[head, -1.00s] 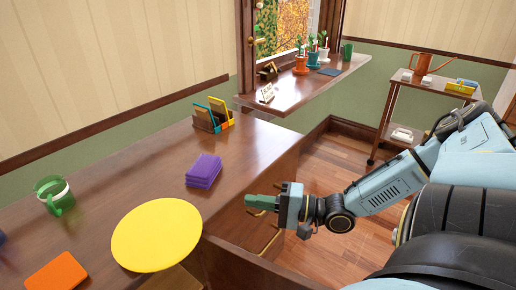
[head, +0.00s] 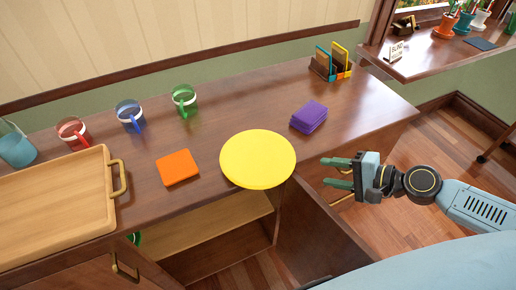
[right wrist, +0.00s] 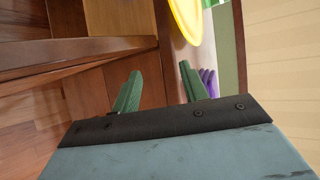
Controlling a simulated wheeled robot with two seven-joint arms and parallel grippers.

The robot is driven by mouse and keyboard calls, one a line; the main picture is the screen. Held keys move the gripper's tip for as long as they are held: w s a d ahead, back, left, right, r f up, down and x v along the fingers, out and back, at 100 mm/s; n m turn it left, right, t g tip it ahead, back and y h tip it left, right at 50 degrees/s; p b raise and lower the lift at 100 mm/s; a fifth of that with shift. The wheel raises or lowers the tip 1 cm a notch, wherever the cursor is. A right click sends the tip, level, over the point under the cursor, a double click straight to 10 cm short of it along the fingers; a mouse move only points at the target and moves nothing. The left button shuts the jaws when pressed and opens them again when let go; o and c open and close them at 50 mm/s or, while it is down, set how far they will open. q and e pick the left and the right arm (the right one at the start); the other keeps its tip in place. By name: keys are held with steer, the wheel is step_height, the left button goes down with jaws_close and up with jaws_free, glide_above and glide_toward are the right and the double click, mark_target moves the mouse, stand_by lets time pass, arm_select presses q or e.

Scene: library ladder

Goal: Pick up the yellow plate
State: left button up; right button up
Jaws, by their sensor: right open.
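The yellow plate (head: 257,159) is a flat round disc on the wooden counter, at the counter's front edge in the head view. Part of it also shows at the top of the right wrist view (right wrist: 187,18). My right gripper (head: 325,172) is open and empty, with green fingers pointing left toward the plate. It is to the right of the plate, apart from it, beyond the counter's front edge. In the right wrist view its two fingers (right wrist: 158,88) stand apart with nothing between them. My left gripper is not in view.
On the counter (head: 225,110) are an orange square (head: 178,167), a purple stack (head: 308,116), several mugs, a card holder (head: 331,64) and a wooden tray (head: 50,205). An open cabinet with a shelf (head: 205,235) and a door panel (head: 318,235) lie below the plate.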

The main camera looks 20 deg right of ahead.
step_height(320, 180, up, 3)
steer(key=s+a+y, duration=0.1)
steer(key=s+y, duration=0.1)
steer(key=n+g+y+b, duration=0.1)
steer(key=n+y+b, duration=0.1)
glide_toward(277, 177)
steer(key=f+x, duration=0.1)
steer(key=x, duration=0.4)
steer(key=w+a, duration=0.2)
steer(key=shift+w+a+r+p, duration=0.1)
steer(key=shift+w+a+p, duration=0.05)
steer(key=shift+a+p, duration=0.2)
steer(key=shift+w+a+f, duration=0.2)
steer(key=shift+w+a, duration=0.1)
steer(key=shift+a, duration=0.15)
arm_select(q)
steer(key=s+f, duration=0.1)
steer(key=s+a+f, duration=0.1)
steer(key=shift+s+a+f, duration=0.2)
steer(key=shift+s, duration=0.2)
arm_select(e)
steer(key=shift+c, duration=0.4)
jaws_close()
